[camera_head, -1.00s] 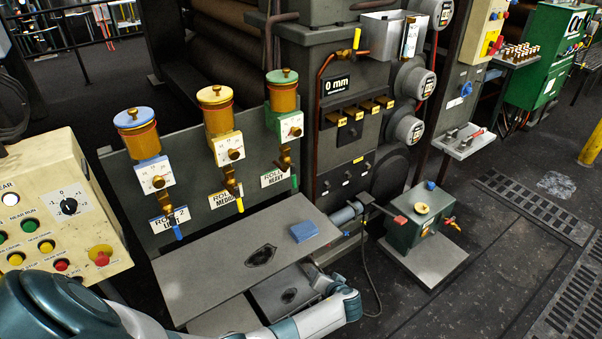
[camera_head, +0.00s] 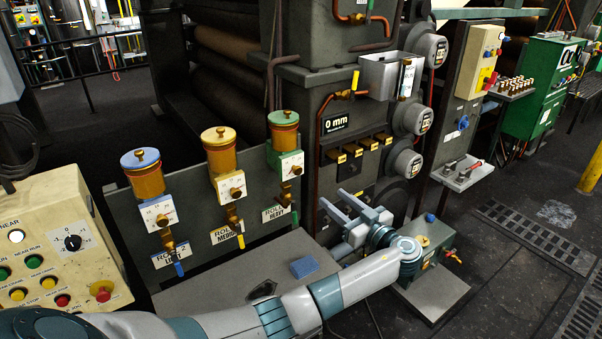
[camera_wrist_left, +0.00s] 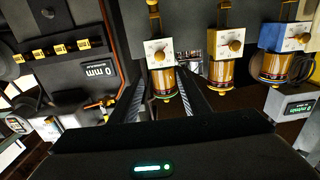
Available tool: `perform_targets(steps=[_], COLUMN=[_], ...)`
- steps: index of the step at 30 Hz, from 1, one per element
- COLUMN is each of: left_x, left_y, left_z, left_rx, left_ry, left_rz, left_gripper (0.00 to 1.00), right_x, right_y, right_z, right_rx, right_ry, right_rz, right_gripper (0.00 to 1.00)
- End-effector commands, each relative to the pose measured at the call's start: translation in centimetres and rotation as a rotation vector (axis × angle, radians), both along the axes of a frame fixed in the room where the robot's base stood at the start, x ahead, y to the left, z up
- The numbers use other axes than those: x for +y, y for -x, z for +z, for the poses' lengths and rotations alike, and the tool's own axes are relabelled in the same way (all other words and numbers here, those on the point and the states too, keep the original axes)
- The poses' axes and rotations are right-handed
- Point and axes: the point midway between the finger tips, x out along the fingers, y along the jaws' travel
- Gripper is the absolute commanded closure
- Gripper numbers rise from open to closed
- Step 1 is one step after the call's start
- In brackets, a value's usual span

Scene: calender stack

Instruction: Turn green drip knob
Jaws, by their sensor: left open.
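The green drip oiler (camera_head: 284,126) is at the right end of the row of three on the grey panel, with a green cap and a brass body. Its knob (camera_head: 297,170) is a small brass knob on a white dial plate. In the left wrist view the picture is turned over, and the knob (camera_wrist_left: 158,56) shows at upper centre, beyond the fingertips. My left gripper (camera_head: 334,202) is open and empty, right of and below the knob and apart from it. Its fingers also show in the wrist view (camera_wrist_left: 163,88). My right gripper is not in view.
Yellow (camera_head: 220,150) and blue (camera_head: 143,172) oilers stand left of the green one. A grey table (camera_head: 225,288) with a blue block (camera_head: 303,267) lies below. The machine housing (camera_head: 330,105) with yellow-tagged levers rises at right. A button console (camera_head: 60,235) stands at left.

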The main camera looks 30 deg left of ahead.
Motion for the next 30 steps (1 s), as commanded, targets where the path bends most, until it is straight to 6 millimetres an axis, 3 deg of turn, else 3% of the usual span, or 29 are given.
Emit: perform_targets(steps=[11,30], left_x=[2.7,12.9], left_y=[-1.0,-5.3], left_z=[0.3,0.3], left_rx=[0.003,0.005], left_ry=[-0.003,-0.002], left_rz=[0.002,0.002], left_gripper=[0.58,0.58], right_x=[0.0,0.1], right_y=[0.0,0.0], right_z=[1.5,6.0], right_rx=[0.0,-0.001], right_ry=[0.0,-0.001], right_rz=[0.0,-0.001], right_gripper=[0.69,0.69])
